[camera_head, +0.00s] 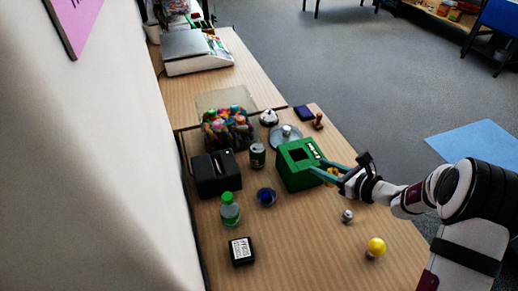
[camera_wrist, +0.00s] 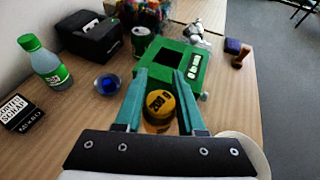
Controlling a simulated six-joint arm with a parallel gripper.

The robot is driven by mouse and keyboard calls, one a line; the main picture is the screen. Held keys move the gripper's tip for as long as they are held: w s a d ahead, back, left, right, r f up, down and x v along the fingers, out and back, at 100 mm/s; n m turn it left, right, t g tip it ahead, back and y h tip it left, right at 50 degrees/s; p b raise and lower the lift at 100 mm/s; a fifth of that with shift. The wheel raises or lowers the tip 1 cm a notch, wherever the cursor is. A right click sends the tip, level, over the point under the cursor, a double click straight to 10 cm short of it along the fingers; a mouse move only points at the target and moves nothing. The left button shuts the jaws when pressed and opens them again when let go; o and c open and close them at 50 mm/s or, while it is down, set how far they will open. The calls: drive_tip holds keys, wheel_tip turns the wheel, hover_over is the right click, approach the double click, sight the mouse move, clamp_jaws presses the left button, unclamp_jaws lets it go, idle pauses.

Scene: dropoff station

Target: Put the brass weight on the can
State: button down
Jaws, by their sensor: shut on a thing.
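The brass weight (camera_wrist: 160,103), a round yellow-gold piece with dark lettering on top, sits between the two teal fingers of my gripper (camera_wrist: 160,78). My gripper is shut on it. In the head view my gripper (camera_head: 322,168) is right of and in front of the green box, with part of the weight (camera_head: 332,175) showing by the fingers. The can's top looks bare.
The green box (camera_head: 296,180) with a dark opening stands between my gripper and the can. A black device (camera_head: 216,173), a blue bowl (camera_head: 266,197) and a green bottle (camera_head: 230,210) are close to the can. A yellow ball-topped object (camera_head: 376,246) stands at the front right.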

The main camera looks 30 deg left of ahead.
drive_tip(key=w+a+r+m+t, duration=0.1)
drive_tip(key=w+a+r, duration=0.3)
drive_tip(key=a, duration=0.3)
drive_tip(key=w+a+r, duration=0.4)
drive_tip(key=a, duration=0.2)
hover_over(258, 157)
drive_tip(key=w+a, duration=0.3)
drive_tip(key=w, duration=0.1)
drive_tip(key=shift+h, duration=0.4)
wheel_tip(258, 157, down, 7)
drive_tip(key=shift+a+r, duration=0.15)
drive_tip(key=shift+r, duration=0.05)
drive_tip(key=f, duration=0.4)
drive_tip(key=shift+a, duration=0.35)
drive_tip(key=shift+f, duration=0.2)
drive_tip(key=c, duration=0.5)
unclamp_jaws()
drive_tip(key=shift+s+d, duration=0.1)
drive_tip(key=shift+d, duration=0.05)
